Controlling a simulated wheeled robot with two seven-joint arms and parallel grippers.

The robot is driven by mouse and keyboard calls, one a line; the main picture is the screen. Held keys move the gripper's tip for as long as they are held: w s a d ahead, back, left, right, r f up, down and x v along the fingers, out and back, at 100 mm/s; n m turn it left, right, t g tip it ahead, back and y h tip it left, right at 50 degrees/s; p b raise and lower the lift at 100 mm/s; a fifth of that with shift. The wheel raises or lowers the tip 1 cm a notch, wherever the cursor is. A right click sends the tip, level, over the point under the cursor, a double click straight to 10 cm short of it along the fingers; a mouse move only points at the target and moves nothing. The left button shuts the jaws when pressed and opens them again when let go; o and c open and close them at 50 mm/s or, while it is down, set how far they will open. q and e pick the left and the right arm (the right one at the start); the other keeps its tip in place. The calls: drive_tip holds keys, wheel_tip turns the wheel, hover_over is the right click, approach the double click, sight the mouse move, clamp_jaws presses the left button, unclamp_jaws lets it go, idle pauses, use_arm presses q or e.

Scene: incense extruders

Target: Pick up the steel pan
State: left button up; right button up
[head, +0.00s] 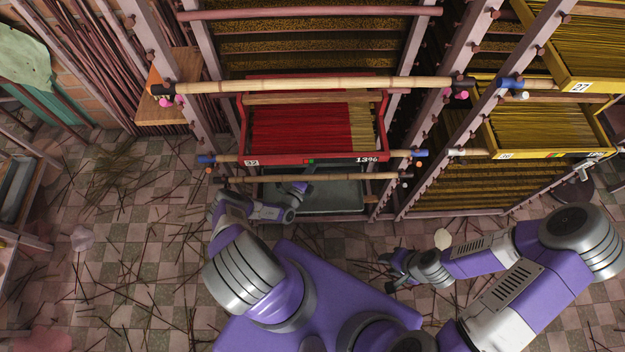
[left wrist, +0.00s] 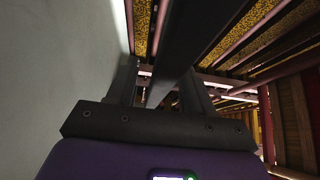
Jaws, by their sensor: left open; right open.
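The steel pan, a shallow grey-green tray (head: 335,198), sits low in the rack, below the red tray of sticks. My left gripper (head: 301,189) is over the pan's left part in the head view. In the left wrist view the left gripper (left wrist: 163,80) is open, and a dark bar (left wrist: 190,45) runs between its fingers; whether they touch it, I cannot tell. A pale grey surface (left wrist: 60,70) fills the left of that view. My right gripper (head: 388,268) is open and empty, low over the floor, right of my base. The pan's back edge is hidden under the red tray.
The red tray (head: 300,128) marked 32 is directly above the pan. Bamboo poles (head: 320,86) cross the rack front. Yellow trays (head: 540,128) stand at right. A wooden shelf (head: 172,92) is at left. The tiled floor (head: 130,240) has scattered sticks.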

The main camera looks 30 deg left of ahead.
use_arm(q)
clamp_jaws()
drive_tip(key=shift+r, duration=0.1)
idle(0.4)
